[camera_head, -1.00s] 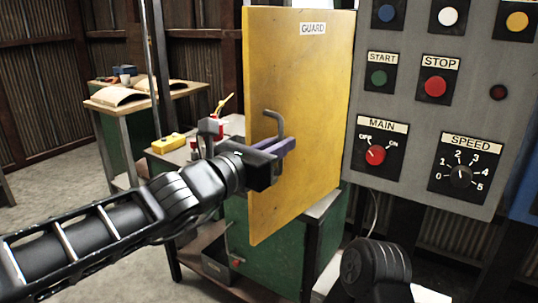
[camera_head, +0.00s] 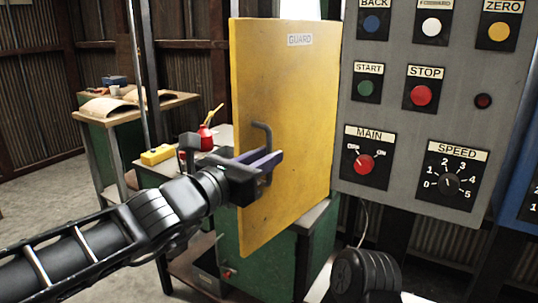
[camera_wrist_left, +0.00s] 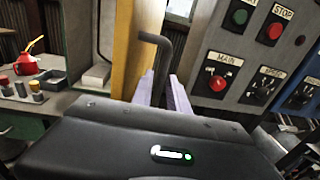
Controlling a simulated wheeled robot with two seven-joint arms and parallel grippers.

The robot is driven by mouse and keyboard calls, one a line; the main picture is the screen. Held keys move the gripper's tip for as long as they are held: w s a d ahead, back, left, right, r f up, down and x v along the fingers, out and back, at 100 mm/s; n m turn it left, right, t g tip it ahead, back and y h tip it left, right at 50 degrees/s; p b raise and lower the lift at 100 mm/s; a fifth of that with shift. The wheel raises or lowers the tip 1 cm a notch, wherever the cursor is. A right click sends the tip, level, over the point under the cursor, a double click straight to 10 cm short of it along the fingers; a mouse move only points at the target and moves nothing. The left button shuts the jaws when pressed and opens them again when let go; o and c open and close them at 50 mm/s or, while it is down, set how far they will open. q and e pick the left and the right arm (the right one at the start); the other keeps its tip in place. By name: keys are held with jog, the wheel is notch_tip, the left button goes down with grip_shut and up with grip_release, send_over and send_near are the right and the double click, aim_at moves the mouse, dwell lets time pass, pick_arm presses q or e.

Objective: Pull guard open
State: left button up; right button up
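The guard (camera_head: 290,110) is a flat yellow upright panel with a GUARD label near its top, in the middle of the head view. A dark bent handle (camera_head: 264,132) sticks out from its face. My left gripper (camera_head: 262,161) is at the handle, its purple fingers closed around the bar. In the left wrist view, the handle (camera_wrist_left: 162,55) runs down between the two fingers (camera_wrist_left: 165,95), beside the yellow guard edge (camera_wrist_left: 125,50). The bar's lower part is hidden by the gripper.
A grey control panel (camera_head: 395,130) with buttons and knobs stands close to the guard's right. A green bench (camera_head: 275,265) is below. A red oil can (camera_head: 205,138) and yellow block (camera_head: 158,155) sit behind my left arm. Another table (camera_head: 150,105) stands further back left.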

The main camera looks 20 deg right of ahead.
pick_arm(q)
jog(key=p+v, duration=0.1)
jog(key=v, duration=0.5)
jog(key=shift+s+a, duration=0.15)
jog(key=shift+s, duration=0.05)
